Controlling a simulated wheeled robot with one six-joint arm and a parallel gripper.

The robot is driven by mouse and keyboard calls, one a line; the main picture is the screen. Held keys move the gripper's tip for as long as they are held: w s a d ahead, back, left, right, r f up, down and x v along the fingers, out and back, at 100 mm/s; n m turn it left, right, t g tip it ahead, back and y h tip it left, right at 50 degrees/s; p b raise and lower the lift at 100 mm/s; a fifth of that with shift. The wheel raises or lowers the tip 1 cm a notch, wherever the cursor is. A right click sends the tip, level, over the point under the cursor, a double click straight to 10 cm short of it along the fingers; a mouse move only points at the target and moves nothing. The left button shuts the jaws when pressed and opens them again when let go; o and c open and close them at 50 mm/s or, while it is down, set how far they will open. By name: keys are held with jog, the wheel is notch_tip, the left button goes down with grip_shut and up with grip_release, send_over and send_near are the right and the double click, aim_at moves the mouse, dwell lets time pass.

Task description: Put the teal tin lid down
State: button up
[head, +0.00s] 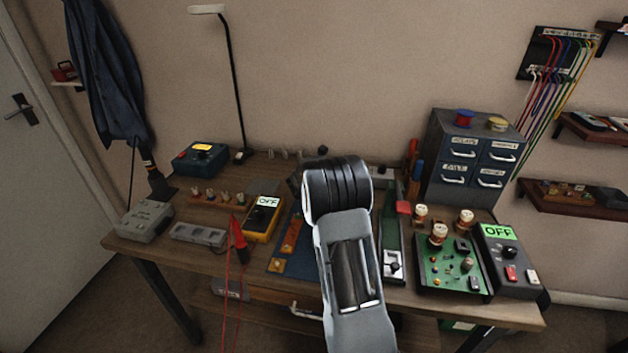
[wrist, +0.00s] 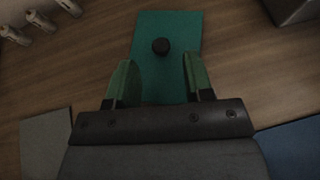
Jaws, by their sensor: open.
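The teal tin lid (wrist: 183,28) is a flat rectangle with a round black knob (wrist: 160,46) in the wrist view. It appears to lie flat on the wooden bench. My gripper (wrist: 157,62) is open, with one green-faced finger on each side over the lid's near part. The knob lies just beyond the fingertips, midway between them, and nothing is held. The lid's near end is hidden behind my gripper. In the head view my arm covers this area, and I cannot make out the lid or the fingers.
On the bench (head: 190,255) stand a yellow meter (head: 261,222) with red leads, a blue mat (head: 290,269), a green circuit board (head: 437,278), an OFF-marked box (head: 507,262) and a drawer cabinet (head: 472,158). Bare wood (wrist: 75,75) shows left of the lid in the wrist view.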

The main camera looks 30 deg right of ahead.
jog(key=v, duration=0.8)
jog(key=s+a+r+m+g+y, duration=0.1)
jog(key=s+a+m+y, duration=0.4)
jog(key=s+a+m, duration=0.6)
jog(key=s+a+r+m+g+y, duration=0.1)
jog(key=s+a+m+g+y, duration=0.2)
jog(key=s+a+m, duration=0.8)
jog(key=s+m+y, duration=0.2)
jog(key=s+m, duration=0.1)
jog(key=s, duration=0.1)
jog(key=shift+s+m+g, duration=0.25)
jog(key=shift+m+g, duration=0.05)
jog(key=shift+g, duration=0.1)
jog(key=shift+a, duration=0.15)
